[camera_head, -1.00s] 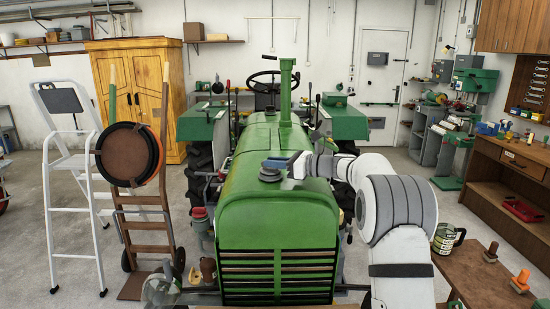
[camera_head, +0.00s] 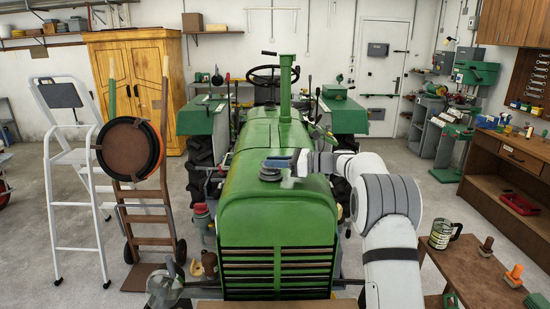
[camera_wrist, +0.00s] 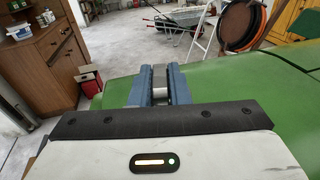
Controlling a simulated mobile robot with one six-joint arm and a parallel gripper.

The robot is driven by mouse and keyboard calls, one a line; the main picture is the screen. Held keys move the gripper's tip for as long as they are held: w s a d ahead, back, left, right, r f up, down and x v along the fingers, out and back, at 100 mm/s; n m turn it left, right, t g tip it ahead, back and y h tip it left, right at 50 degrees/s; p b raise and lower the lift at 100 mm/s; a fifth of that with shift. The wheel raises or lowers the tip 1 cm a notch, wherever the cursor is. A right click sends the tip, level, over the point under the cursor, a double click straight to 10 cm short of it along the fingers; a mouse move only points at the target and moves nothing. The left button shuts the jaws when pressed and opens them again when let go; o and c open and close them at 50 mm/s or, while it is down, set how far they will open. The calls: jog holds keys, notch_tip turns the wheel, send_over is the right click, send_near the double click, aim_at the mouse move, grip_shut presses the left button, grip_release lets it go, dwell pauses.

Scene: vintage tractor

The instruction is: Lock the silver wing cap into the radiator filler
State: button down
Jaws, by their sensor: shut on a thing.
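The green tractor hood (camera_head: 278,218) fills the middle of the head view. A dark round filler fitting (camera_head: 270,174) stands on its top near the front. My gripper (camera_head: 277,162) reaches in from the right, with its blue fingers just above this fitting. In the wrist view my gripper (camera_wrist: 160,75) is shut on a small grey-silver piece (camera_wrist: 160,92), seen between the two blue fingers; I take it to be the wing cap. Its wings are not clear, and the fingers hide most of it. I cannot tell whether it touches or sits in the filler.
A green exhaust stack (camera_head: 286,90) rises behind the filler. A hand truck (camera_head: 140,195) and white stepladder (camera_head: 75,185) stand left.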

jog(key=shift+f+n+g, duration=0.15)
jog(key=shift+n+g, duration=0.25)
jog(key=shift+g, duration=0.2)
jog(key=shift+w+n+g, duration=0.1)
jog(key=shift+n+g, duration=0.2)
jog(key=shift+g, duration=0.1)
jog(key=c, duration=1.3)
grip_release()
